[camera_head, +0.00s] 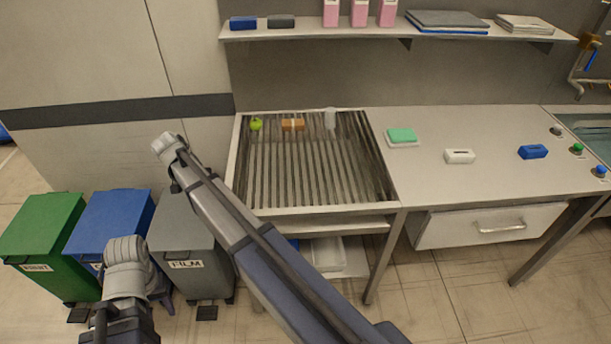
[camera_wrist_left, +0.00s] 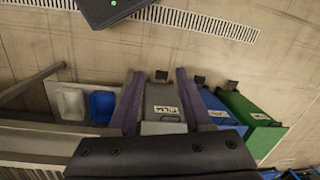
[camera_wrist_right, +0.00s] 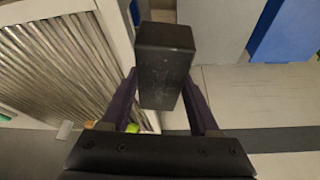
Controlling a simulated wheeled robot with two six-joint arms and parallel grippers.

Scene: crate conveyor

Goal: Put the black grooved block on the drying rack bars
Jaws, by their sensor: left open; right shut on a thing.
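The black block (camera_wrist_right: 165,62) is held between the fingers of my right gripper (camera_wrist_right: 162,95) in the right wrist view. Its groove does not show there, and I cannot make the block out in the head view. The drying rack (camera_head: 386,153) has parallel bars in a light frame; the bars also show at the left of the right wrist view (camera_wrist_right: 55,65). The held block is beside the rack's edge in that view. My left gripper (camera_wrist_left: 158,88) is open and empty, above the bins in the left wrist view.
A green object (camera_head: 256,125), an orange-brown block (camera_head: 292,125) and a white object (camera_head: 330,118) sit at the rack's back; its middle is bare. Green (camera_head: 42,225), blue (camera_head: 112,215) and grey (camera_head: 180,225) bins stand left. A slotted white block (camera_head: 459,156) lies on the counter.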

